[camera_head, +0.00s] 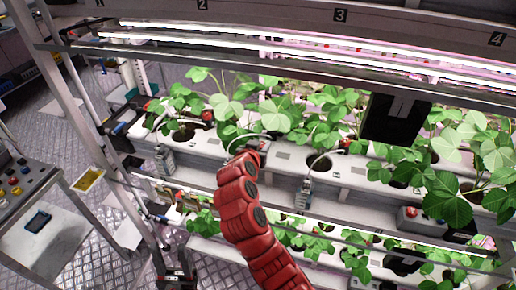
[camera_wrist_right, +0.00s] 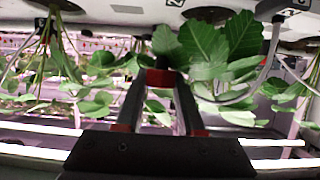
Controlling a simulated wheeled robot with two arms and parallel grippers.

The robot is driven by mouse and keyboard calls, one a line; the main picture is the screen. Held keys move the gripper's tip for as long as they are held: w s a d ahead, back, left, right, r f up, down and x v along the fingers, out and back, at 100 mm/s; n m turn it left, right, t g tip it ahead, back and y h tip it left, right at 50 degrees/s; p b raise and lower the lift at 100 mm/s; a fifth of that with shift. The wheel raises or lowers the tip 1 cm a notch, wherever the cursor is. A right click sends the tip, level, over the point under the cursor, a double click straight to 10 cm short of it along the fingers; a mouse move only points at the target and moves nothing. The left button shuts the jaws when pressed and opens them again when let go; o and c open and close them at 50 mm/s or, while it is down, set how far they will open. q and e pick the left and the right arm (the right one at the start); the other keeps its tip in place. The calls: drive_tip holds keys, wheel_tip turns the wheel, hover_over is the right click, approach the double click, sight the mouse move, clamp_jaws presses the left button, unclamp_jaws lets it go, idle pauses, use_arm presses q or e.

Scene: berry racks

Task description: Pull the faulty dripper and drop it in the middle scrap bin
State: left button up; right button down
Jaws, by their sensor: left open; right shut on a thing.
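My right arm is red and reaches up to the white planting gutter in the head view, with its gripper end (camera_head: 246,157) at the gutter's front edge. In the right wrist view, my right gripper (camera_wrist_right: 160,80) is shut just under the gutter on a small piece, which looks like the dripper. The fingers mostly hide that piece, and its fault cannot be made out. My left gripper (camera_head: 178,277) is open and looks empty at the bottom edge of the head view, low and left of the rack. I cannot make out the middle scrap bin.
Leafy plants (camera_head: 445,195) fill the gutter (camera_head: 205,148) and hang close to the right gripper. Thin tubes (camera_wrist_right: 268,55) curve down nearby. A black panel (camera_head: 395,118) stands at the right. A metal cart with buttons (camera_head: 20,185) is at the left, beside open floor.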

drive_tip(key=shift+r, duration=1.5)
